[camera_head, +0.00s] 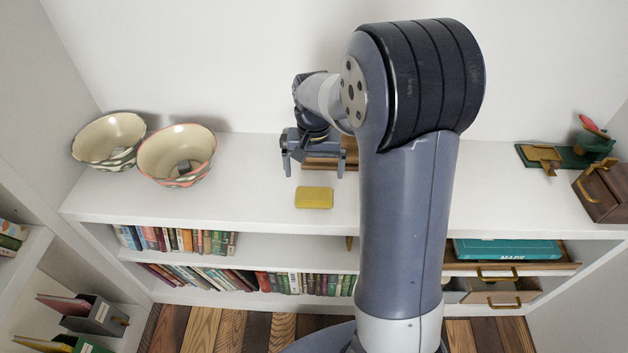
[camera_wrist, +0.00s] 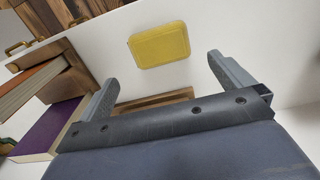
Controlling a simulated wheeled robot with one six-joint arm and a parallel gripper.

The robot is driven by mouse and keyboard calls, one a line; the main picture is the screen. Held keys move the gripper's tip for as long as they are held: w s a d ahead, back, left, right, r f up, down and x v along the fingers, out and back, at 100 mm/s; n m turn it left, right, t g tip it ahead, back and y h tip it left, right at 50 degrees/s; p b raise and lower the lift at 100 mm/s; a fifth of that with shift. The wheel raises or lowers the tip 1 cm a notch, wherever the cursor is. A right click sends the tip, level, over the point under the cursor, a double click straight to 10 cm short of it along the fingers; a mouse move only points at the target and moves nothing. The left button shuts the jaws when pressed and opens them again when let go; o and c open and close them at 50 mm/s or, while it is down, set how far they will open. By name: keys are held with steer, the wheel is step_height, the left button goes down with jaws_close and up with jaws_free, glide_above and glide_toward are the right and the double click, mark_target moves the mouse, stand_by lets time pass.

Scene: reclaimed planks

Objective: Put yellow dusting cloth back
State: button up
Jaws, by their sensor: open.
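The yellow dusting cloth (camera_head: 314,197) lies flat and folded on the white shelf top, near its front edge. It also shows in the wrist view (camera_wrist: 159,45), beyond the fingertips. My gripper (camera_head: 313,174) is open and empty above the shelf, just behind the cloth and apart from it. Its two fingers also show in the wrist view (camera_wrist: 160,75), with the cloth lying ahead of the space between them. Part of the shelf behind my arm is hidden.
A brown wooden object (camera_head: 322,162) is behind my gripper. Books (camera_wrist: 50,130) show in the wrist view. At the right are a green stand (camera_head: 560,156) and a wooden box (camera_head: 603,190).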

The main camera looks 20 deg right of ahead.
step_height(320, 180, up, 3)
steer(key=shift+f, duration=0.1)
